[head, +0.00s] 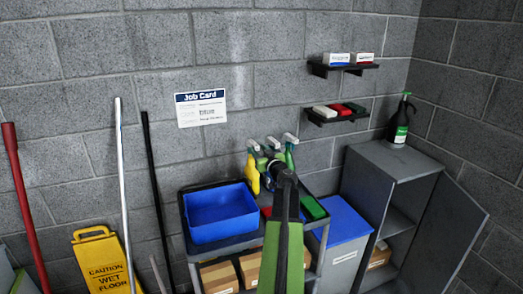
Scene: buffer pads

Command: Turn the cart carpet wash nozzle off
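Three spray bottles with pale trigger nozzles stand at the back of a grey cart (232,241). The left bottle is yellow (253,176), with its nozzle (254,146) at the top. The right bottle is green (290,160), with its nozzle (290,138). The middle nozzle (273,142) shows, but its bottle is mostly hidden by my gripper. I cannot read which bottle is carpet wash, nor any nozzle's setting. My gripper (264,166) is over the cart, in front of the bottles. Its fingers are too small and overlapped to tell whether they are open or touching a bottle.
A blue tub (220,213) fills the cart's left top, with cardboard boxes (217,275) below. A blue-lidded bin (346,225) and an open grey cabinet (378,170) with a pump bottle (398,126) stand right. A wet-floor sign (100,262) and poles stand left.

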